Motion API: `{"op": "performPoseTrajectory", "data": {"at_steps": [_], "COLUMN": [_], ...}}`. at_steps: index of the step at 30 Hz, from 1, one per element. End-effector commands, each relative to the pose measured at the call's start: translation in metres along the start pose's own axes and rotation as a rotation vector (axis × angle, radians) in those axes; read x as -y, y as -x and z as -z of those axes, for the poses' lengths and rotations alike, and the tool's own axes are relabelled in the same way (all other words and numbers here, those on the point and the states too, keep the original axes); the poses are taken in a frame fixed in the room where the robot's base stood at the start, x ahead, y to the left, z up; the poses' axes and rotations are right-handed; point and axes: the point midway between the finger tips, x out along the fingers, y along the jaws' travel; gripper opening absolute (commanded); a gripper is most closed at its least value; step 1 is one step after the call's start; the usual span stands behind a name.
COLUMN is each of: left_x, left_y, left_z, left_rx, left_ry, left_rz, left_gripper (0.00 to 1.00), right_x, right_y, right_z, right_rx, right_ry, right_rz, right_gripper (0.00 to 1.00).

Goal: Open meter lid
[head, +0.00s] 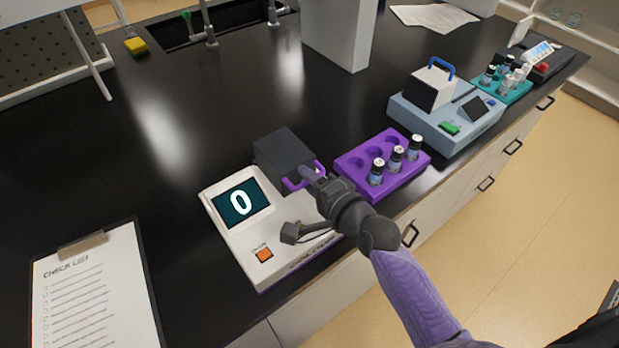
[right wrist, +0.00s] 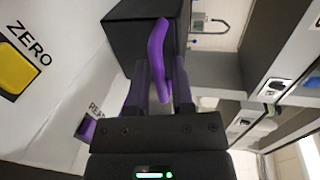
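The meter (head: 238,238) is a white device near the counter's front, with a dark screen reading 0 and an orange button. Its dark box-shaped lid (head: 284,152) sits at its far right end and looks down. A purple handle (head: 293,184) is on the lid's near side. My right gripper (head: 310,175) is at this handle. In the right wrist view, the handle (right wrist: 158,50) stands between the two fingers, which are close together on it, beside the dark lid (right wrist: 128,30). My left gripper is not in view.
A purple rack (head: 352,165) with several vials stands close to the right of my gripper. Beyond it is a blue-grey device (head: 462,135) with a blue handle. A checklist clipboard (head: 95,290) lies at the left. Bare black counter lies behind the meter.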

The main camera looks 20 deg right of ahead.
Motion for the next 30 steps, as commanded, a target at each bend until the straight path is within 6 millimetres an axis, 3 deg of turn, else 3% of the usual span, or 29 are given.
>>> {"op": "performPoseTrajectory", "data": {"at_steps": [1, 3, 4, 30], "left_x": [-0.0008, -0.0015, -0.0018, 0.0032], "left_y": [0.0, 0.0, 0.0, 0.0], "left_z": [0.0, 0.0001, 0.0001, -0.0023], "left_rx": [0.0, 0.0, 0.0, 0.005], "left_ry": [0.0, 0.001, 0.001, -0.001], "left_rz": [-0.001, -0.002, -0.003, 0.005], "left_gripper": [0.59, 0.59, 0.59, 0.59], "right_x": [-0.0001, -0.0001, -0.0001, -0.0005], "right_y": [0.0001, 0.0002, 0.0002, 0.0003], "right_z": [0.0001, 0.0001, 0.0001, 0.0001], "right_rx": [0.0, 0.0, 0.0, 0.0], "right_ry": [0.0, 0.0, 0.0, 0.001], "right_rz": [0.0, 0.0, 0.0, -0.001], "right_gripper": [0.16, 0.01, 0.0, 0.0]}}
